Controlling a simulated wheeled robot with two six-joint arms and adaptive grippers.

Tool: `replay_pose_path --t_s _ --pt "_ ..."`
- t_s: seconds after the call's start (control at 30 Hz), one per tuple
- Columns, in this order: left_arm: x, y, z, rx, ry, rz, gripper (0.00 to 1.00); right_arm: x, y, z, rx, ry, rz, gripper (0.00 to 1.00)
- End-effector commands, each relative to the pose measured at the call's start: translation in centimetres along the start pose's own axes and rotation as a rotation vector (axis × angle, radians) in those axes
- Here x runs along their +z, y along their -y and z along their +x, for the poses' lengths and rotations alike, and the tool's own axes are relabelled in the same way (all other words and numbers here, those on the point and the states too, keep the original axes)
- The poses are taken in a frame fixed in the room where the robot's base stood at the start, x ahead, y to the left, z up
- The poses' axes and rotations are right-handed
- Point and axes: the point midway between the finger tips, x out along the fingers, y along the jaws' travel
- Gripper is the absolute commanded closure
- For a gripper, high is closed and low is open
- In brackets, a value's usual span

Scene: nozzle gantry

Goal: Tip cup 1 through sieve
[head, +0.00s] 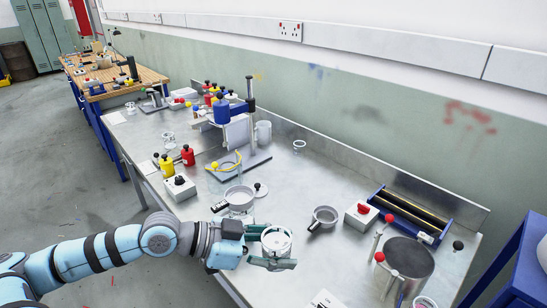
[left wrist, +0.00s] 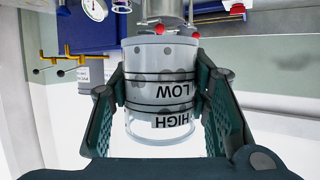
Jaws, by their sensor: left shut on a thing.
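My left gripper (head: 284,248) is shut on a clear cup (head: 276,240) near the bench's front edge. In the left wrist view the cup (left wrist: 160,95) sits between the two dark green fingers. It bears black lines and the words LOW and HIGH, which read upside down there. Whether it holds anything is unclear. Two round, shallow, handled vessels stand on the bench beyond the gripper, one grey (head: 325,215) to the right and one pale (head: 239,196) to the left. I cannot tell which is the sieve. My right gripper is not in view.
A grey drum with red-knobbed posts (head: 409,257) stands at the right, near a blue-framed roller unit (head: 408,214) and a red-knob box (head: 361,213). Red and yellow bottles (head: 167,165) and a blue-topped stand (head: 250,95) are farther left. Bare bench lies around the white ring (head: 299,146).

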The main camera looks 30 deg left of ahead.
Motion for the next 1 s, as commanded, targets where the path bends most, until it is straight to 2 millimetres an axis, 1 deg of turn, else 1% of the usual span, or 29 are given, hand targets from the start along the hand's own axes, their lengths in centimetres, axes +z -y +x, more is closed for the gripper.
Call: replay_pose_path --t_s 0.03,0.07,0.1,0.17,0.2,0.27,0.3,0.4,0.43,0.5,0.63,0.77,1.0 --pt "-1.1 1.9 -0.4 -0.048 -0.006 -0.019 0.83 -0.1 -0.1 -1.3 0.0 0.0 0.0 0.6" --pt "-1.5 3.2 -0.5 -0.085 -0.007 -0.034 0.83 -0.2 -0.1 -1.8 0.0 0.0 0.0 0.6" --pt "-1.9 5.3 -0.7 -0.141 -0.007 -0.059 0.83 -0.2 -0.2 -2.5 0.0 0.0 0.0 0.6" --pt "-2.6 8.7 -1.0 -0.238 -0.009 -0.099 0.83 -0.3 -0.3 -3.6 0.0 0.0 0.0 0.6" --pt "-2.9 10.9 -1.3 -0.306 -0.009 -0.13 0.83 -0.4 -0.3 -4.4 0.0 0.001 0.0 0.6" --pt "-3.4 14.2 -1.8 -0.413 -0.01 -0.178 0.83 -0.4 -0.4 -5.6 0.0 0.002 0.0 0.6" --pt "-3.5 16.3 -2.0 -0.484 -0.009 -0.208 0.83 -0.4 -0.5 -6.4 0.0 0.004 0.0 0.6" --pt "-3.6 20.6 -2.6 -0.652 -0.007 -0.281 0.83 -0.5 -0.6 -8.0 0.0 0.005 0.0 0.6" --pt "-3.5 21.5 -2.8 -0.695 -0.006 -0.299 0.83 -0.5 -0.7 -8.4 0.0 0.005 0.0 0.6" --pt "-3.3 23.2 -2.9 -0.775 -0.005 -0.331 0.83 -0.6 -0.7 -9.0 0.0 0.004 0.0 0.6" --pt "-2.8 24.7 -2.9 -0.861 -0.001 -0.364 0.83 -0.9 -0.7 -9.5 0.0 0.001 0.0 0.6" --pt "-2.2 25.0 -2.8 -0.881 0.001 -0.366 0.83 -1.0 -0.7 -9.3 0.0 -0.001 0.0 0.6" --pt "-0.2 25.0 -2.0 -0.879 0.002 -0.364 0.83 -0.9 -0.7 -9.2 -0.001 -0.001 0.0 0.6"
